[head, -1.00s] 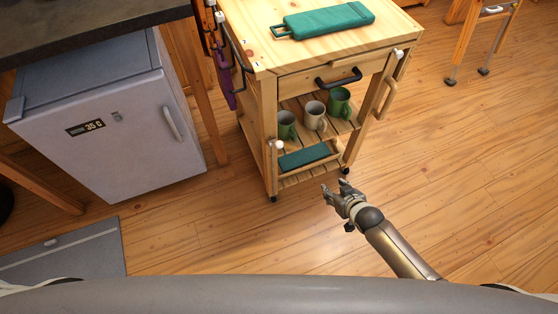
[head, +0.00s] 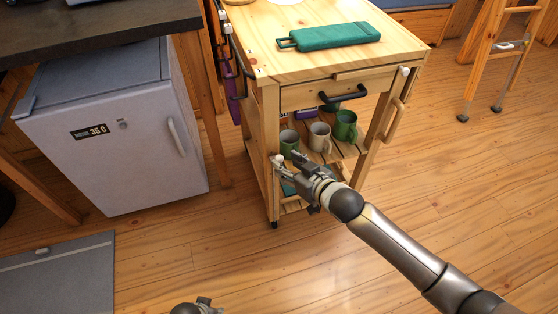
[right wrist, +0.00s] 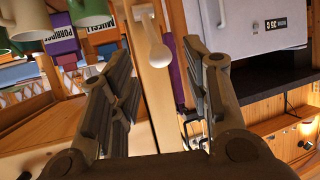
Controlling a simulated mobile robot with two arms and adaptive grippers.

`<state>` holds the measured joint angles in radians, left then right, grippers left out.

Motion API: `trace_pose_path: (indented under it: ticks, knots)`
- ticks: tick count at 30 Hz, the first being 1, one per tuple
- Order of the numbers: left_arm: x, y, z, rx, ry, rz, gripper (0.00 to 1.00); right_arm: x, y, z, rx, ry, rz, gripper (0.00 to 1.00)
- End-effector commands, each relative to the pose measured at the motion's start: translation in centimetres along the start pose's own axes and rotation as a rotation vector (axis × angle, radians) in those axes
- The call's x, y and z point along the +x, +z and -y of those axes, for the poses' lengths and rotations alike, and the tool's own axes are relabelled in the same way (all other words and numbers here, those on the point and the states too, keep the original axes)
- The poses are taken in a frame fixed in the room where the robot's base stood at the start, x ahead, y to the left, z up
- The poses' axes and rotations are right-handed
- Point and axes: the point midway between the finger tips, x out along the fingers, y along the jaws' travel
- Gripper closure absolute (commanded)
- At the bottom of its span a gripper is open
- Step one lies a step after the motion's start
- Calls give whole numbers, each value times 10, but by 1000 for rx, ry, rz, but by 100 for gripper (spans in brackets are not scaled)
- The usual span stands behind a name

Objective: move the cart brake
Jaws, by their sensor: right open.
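The wooden cart (head: 270,130) stands in the middle of the head view. A small white knob (head: 277,160) on its front left leg looks like the brake. In the right wrist view, a pale round knob (right wrist: 158,53) and a thin pale rod lie between my fingers, in front of the wooden leg. My right gripper (head: 286,168) is open at this leg, its fingers (right wrist: 155,62) spread on both sides of the knob. I cannot tell whether they touch it. Part of my left gripper (head: 197,307) shows at the bottom edge; its fingers are not clear.
A teal case (head: 330,37) lies on the cart top. A small fridge (head: 110,125) is to the left under a dark counter (head: 100,25). The floor to the right (head: 480,190) is clear.

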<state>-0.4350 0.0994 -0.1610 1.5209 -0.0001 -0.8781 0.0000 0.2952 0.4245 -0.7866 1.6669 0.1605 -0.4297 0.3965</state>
Motion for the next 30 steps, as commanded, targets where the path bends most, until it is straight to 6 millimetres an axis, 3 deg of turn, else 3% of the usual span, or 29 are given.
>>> trace_pose_path:
  ticks: [3,10,24,30]
  knots:
    - [-9,-9,1,-2,-1,-9,60,20,1,0,1,0,-1,56]
    - [-28,-23,2,-4,-3,-21,60,45,1,0,1,0,0,56]
    - [-36,-28,2,-5,-3,-23,60,54,0,0,1,0,0,56]
    - [-36,-28,2,-5,-3,-23,60,54,0,0,1,1,0,79]
